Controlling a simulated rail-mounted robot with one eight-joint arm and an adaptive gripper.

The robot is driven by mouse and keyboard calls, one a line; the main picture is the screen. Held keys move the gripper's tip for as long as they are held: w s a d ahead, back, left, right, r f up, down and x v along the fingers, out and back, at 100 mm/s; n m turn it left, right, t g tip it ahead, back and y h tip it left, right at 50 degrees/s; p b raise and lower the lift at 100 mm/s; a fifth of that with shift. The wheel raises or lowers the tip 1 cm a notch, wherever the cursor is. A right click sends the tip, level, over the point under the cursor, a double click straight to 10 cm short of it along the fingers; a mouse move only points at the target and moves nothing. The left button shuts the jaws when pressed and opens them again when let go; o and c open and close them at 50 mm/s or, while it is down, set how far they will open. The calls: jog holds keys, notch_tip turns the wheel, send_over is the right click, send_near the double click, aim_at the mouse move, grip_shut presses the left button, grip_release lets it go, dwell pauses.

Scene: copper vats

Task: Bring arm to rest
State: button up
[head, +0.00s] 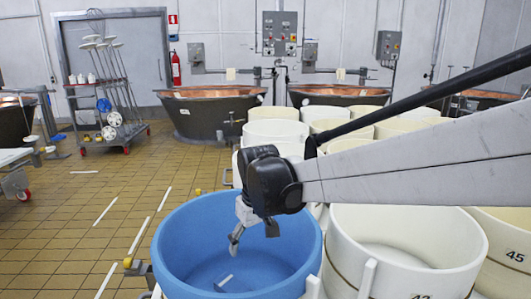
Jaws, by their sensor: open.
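My gripper (252,232) hangs at the end of my arm, which reaches in from the right. It points down over the blue tub (180,245), with its fingers at the level of the tub's opening. The fingers are apart and nothing shows between them. A small pale piece (224,281) shows low inside the blue tub; I cannot tell what it is. My arm hides part of the tubs behind it.
A white tub (400,275) stands right of the blue one, with a tub marked 45 (510,250) beyond. More white tubs (275,132) crowd behind. Copper vats (205,115) line the wall. A tool trolley (100,105) stands back left. The tiled floor at left is mostly free.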

jog(key=s+d+r+m+t, duration=0.1)
jog(key=s+d, duration=0.2)
jog(key=d, duration=0.1)
jog(key=s+d+r+m, duration=0.1)
jog(key=s+d+r, duration=0.1)
jog(key=s+d, duration=0.2)
jog(key=s+d+r+m+t, duration=0.1)
jog(key=s+d+r, duration=0.1)
jog(key=d, duration=0.4)
jog(key=shift+s+d+t, duration=0.1)
jog(key=shift+s+t, duration=0.2)
jog(key=shift+s, duration=0.45)
jog(key=s+d+f+m+t, duration=0.2)
jog(key=s+d+f+m, duration=0.15)
jog(key=s+d, duration=0.7)
notch_tip(320, 180, up, 14)
jog(key=s+a+p, duration=0.1)
jog(key=p, duration=1.2)
jog(key=shift+a+f+h, duration=0.2)
jog(key=shift+h, duration=0.2)
jog(key=shift+s, duration=0.1)
